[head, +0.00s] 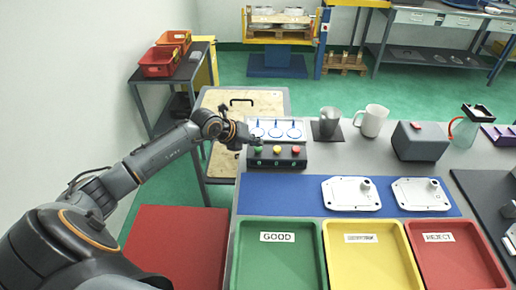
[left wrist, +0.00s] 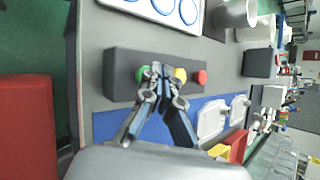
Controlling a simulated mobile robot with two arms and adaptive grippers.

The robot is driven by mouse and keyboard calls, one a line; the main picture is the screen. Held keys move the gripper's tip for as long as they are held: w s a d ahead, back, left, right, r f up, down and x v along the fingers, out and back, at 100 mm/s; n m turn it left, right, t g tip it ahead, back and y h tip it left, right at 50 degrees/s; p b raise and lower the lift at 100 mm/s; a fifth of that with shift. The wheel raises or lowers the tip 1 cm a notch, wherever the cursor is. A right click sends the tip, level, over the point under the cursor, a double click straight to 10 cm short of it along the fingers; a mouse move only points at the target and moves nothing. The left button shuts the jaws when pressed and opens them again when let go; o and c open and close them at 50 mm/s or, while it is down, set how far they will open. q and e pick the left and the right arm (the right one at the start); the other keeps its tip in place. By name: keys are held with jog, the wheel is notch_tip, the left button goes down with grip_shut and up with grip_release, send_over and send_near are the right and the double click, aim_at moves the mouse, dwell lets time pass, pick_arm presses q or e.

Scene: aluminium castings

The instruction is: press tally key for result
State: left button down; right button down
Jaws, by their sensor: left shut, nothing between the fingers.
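The tally box (head: 276,161) is a dark block with a green key (head: 258,150), a yellow key (head: 277,149) and a red key (head: 295,149) in a row. My left gripper (head: 257,142) is shut and empty at the left end of the box, close to the green key. In the left wrist view its fingertips (left wrist: 162,84) lie over the box between the green key (left wrist: 144,73) and the yellow key (left wrist: 180,74). I cannot tell whether they touch. Two pale castings (head: 351,193) (head: 421,194) lie on the blue mat (head: 300,204). My right gripper is not in view.
In front are a green GOOD tray (head: 278,278), a yellow tray (head: 372,275) and a red REJECT tray (head: 455,275), all empty. Behind the box is a white panel with blue circles (head: 277,122). A metal cup (head: 329,121), white mug (head: 372,121) and grey block (head: 420,143) stand right.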

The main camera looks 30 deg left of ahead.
aim_at(256, 149)
pick_arm(q)
jog(key=shift+f+b, duration=0.4)
jog(key=shift+f, duration=0.15)
dwell(0.5)
dwell(0.4)
jog(key=shift+r+p, duration=0.75)
jog(key=shift+r, duration=0.25)
jog(key=shift+r+p, duration=1.85)
jog(key=shift+r, duration=0.65)
